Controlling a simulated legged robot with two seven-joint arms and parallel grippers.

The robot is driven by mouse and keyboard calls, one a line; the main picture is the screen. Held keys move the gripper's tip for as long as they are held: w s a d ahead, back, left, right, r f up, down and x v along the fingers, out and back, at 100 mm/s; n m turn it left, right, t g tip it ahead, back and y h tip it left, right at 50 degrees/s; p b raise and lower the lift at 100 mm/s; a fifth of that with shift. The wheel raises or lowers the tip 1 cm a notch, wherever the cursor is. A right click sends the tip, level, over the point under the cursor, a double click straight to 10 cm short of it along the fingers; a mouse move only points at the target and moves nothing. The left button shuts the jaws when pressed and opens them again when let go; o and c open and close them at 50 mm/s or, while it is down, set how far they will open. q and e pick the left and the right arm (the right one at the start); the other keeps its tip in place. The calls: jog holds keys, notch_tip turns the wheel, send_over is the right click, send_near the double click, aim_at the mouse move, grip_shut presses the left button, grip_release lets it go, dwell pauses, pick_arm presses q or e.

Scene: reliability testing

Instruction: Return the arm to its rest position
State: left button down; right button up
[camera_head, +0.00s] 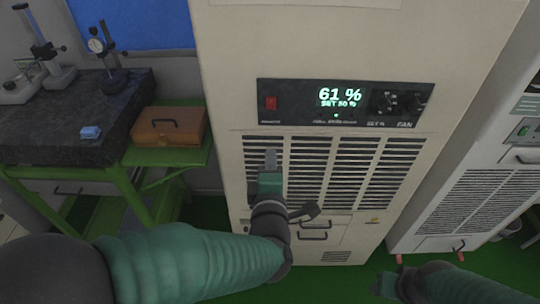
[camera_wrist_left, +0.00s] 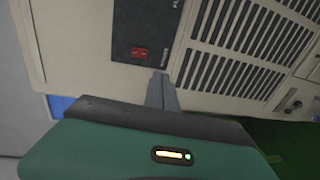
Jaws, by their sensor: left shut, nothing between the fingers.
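My left arm comes in from the left in the head view, with a green sleeve and a dark wrist. My left gripper (camera_head: 270,160) is shut and empty, in front of the left vent grille of a beige cabinet (camera_head: 225,70). In the left wrist view, its closed fingers (camera_wrist_left: 161,90) point at the cabinet front, below the red switch (camera_wrist_left: 139,52). Whether the fingertips touch the cabinet cannot be told. My right arm shows at the lower right of the head view; its fingers are not clear there.
The cabinet's panel (camera_head: 345,104) reads 61 % and SET 50 %. A dark-topped bench (camera_head: 60,130) with instruments stands at left, beside a brown case (camera_head: 168,127) on a green stand. A second cabinet (camera_head: 490,190) stands at right. Green floor shows between and below.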

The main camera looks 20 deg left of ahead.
pick_arm(q)
notch_tip(320, 180, down, 12)
jog(key=s+d+m+g+h, duration=0.15)
jog(key=m+g+h, duration=0.4)
jog(key=m, duration=0.65)
jog(key=s+a+f+m+g, duration=0.3)
jog(key=s+f+m+g, duration=0.1)
jog(key=s, duration=0.2)
jog(key=s+a+f+m+g, duration=0.4)
jog(key=s+m, duration=0.1)
jog(key=s, duration=0.2)
jog(key=shift+f+y, duration=0.15)
jog(key=shift+y, duration=0.3)
